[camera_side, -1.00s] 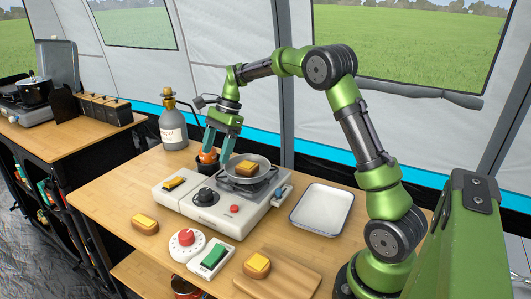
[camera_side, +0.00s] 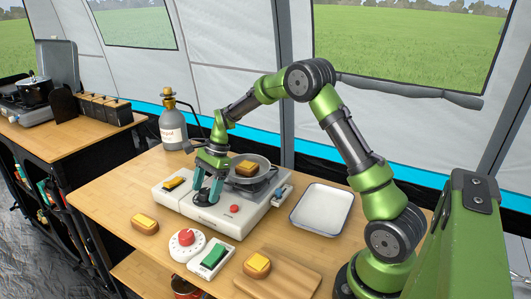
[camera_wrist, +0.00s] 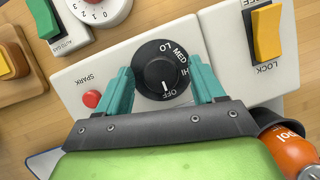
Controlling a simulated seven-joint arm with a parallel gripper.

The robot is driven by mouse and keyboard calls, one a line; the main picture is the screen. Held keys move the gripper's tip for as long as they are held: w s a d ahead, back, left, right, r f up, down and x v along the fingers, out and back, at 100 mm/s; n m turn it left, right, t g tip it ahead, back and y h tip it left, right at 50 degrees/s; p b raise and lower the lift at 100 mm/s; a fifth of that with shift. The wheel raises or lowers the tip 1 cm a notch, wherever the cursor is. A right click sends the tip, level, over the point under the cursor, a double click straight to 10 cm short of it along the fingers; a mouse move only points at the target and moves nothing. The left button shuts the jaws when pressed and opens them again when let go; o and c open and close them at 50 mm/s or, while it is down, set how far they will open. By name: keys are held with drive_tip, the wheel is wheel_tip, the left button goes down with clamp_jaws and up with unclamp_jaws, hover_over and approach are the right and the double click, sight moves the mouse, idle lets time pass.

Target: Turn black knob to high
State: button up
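The black knob (camera_wrist: 160,62) is on the front of the white stove (camera_side: 172,205). In the wrist view its white mark points at OFF, with HI, MED and LO printed further round it. My gripper (camera_side: 206,197) is lowered at the knob, which it mostly hides in the side view. In the wrist view my gripper (camera_wrist: 160,66) is open, with one teal finger on each side of the knob. I cannot tell whether the fingers touch it.
Beside the knob are a red SPARK button (camera_wrist: 91,98) and a yellow LOCK switch (camera_wrist: 267,34). A pan (camera_side: 262,161) with food sits on the burner. A white tray (camera_side: 322,232), red dial (camera_side: 186,238) and green switch (camera_side: 214,256) stand nearby.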

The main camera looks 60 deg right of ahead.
drive_tip(key=c, duration=1)
drive_tip(key=shift+n, duration=0.3)
drive_tip(key=n+g, duration=0.1)
drive_tip(key=n, duration=0.2)
drive_tip(key=n+g, duration=0.1)
drive_tip(key=n, duration=0.2)
drive_tip(key=shift+w+g, duration=0.2)
drive_tip(key=shift+g, duration=0.1)
drive_tip(key=n+g, duration=0.1)
drive_tip(key=n, duration=0.2)
drive_tip(key=shift+w+n, duration=0.1)
drive_tip(key=shift+n, duration=0.2)
drive_tip(key=shift+n+g+h, duration=0.7)
drive_tip(key=shift+n, duration=1.1)
drive_tip(key=o, duration=1)
